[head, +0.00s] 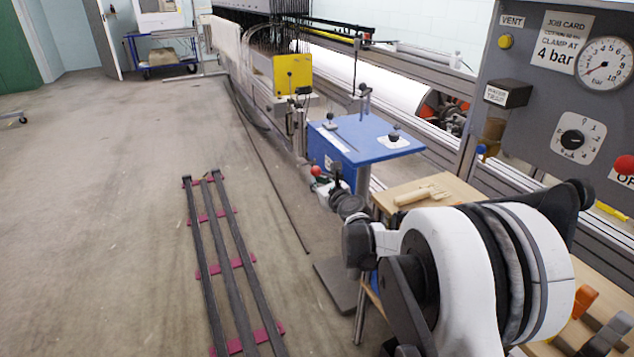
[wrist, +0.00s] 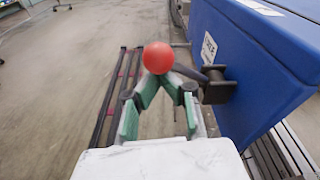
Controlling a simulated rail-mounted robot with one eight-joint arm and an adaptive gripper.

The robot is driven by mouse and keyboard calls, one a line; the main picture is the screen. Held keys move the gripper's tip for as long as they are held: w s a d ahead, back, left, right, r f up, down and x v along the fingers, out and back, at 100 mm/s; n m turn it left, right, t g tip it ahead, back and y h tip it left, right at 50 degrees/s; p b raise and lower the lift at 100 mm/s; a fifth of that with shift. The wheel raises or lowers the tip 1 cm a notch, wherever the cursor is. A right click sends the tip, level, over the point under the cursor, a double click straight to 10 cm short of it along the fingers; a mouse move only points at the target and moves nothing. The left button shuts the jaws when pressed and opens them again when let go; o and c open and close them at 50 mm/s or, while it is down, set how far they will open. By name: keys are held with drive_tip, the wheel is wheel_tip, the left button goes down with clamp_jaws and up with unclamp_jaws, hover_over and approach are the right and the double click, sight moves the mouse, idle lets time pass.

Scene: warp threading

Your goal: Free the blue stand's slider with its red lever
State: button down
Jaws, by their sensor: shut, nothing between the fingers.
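The blue stand (head: 366,138) is a blue table-like body on a post, right of centre in the head view. Its blue side (wrist: 245,60) fills the right of the wrist view. The red lever's ball (head: 316,170) shows beside the stand's left side; in the wrist view the red ball (wrist: 158,57) sits on a dark arm running right to a black pivot on the stand. My gripper (wrist: 159,80) is shut and empty, its green fingertips just below the ball in the picture; contact is unclear. In the head view my gripper (head: 328,187) is beside the stand. I cannot pick out the slider.
Black knobs (head: 394,136) stand on the stand's top. A grey panel with a gauge (head: 604,64) is at right. Dark rails (head: 228,270) lie on the floor at left; open floor lies beyond.

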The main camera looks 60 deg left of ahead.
drive_tip(key=shift+w+r, duration=0.1)
wheel_tip(320, 180, down, 4)
drive_tip(key=b, duration=0.3)
drive_tip(key=p+v, duration=0.3)
drive_tip(key=v, duration=0.6)
drive_tip(key=shift+d, duration=0.25)
